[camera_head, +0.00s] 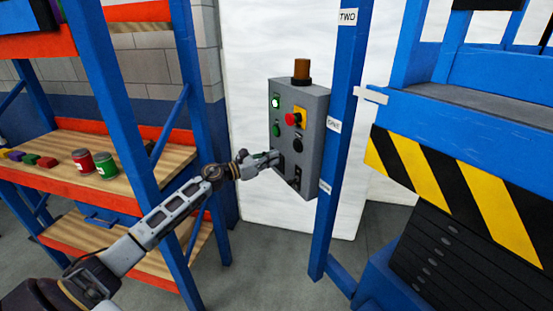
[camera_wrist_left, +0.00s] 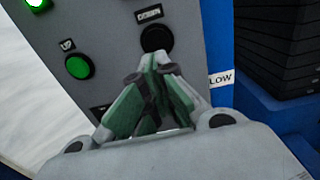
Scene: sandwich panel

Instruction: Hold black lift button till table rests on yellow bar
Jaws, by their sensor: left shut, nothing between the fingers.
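The grey control panel (camera_head: 312,105) carries a black button (camera_head: 298,145), which shows in the wrist view (camera_wrist_left: 156,38) under a label that seems to read DOWN. A green button (camera_head: 276,130) sits to its left, labelled UP in the wrist view (camera_wrist_left: 79,67). My left gripper (camera_head: 275,156) is shut and empty, at the panel's lower part. In the wrist view its fingertips (camera_wrist_left: 154,66) overlap the black button's lower edge; I cannot tell whether they touch. The lift table (camera_head: 460,110) has a yellow-and-black striped edge. I cannot make out a separate yellow bar under it.
A red stop button (camera_head: 292,119) and a lit green lamp (camera_head: 275,102) are on the panel. A blue post (camera_head: 343,110) with level labels stands between panel and table. A shelf (camera_head: 125,165) with cans and small blocks stands at left.

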